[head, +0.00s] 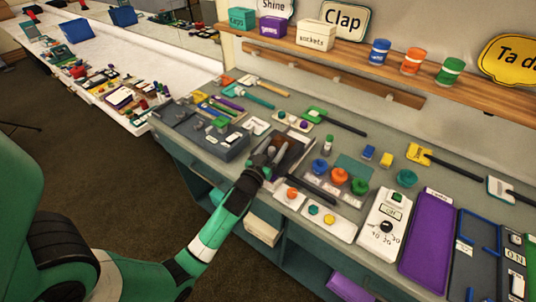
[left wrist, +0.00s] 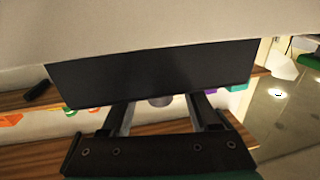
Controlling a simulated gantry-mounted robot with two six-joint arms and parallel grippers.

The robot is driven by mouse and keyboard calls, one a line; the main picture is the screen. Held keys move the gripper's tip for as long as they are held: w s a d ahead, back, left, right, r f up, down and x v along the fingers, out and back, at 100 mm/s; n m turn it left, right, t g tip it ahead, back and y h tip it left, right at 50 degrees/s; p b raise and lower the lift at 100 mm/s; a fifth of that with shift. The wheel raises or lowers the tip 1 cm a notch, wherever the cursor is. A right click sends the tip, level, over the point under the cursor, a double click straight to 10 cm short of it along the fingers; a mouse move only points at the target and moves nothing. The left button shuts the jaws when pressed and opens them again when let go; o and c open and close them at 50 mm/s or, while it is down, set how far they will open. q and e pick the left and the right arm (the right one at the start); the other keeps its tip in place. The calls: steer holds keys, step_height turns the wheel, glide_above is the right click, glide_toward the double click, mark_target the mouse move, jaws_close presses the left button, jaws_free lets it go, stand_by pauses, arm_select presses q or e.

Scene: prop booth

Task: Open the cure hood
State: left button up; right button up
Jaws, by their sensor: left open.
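The cure hood appears to be the dark, box-like piece (head: 296,147) near the middle of the bench in the head view; my left gripper partly covers it, and I cannot tell how far its lid is raised. My left gripper (head: 268,157) is at its near left side, fingers pointing toward the back of the bench. In the left wrist view a flat dark panel (left wrist: 150,75) lies just beyond the fingertips. A short grey rounded piece (left wrist: 160,100) shows between the open fingers (left wrist: 161,104); contact cannot be told. My right gripper is in neither view.
A grey tray unit (head: 205,135) stands left of the hood. A dark bar (head: 305,187) and several coloured knobs (head: 338,176) lie to its right, with a white switch box (head: 385,222) farther right. A wooden shelf (head: 340,55) runs along the back wall.

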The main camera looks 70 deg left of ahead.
arm_select(q)
steer(key=v, duration=1)
steer(key=shift+s+d, duration=0.15)
steer(key=shift+s, duration=0.1)
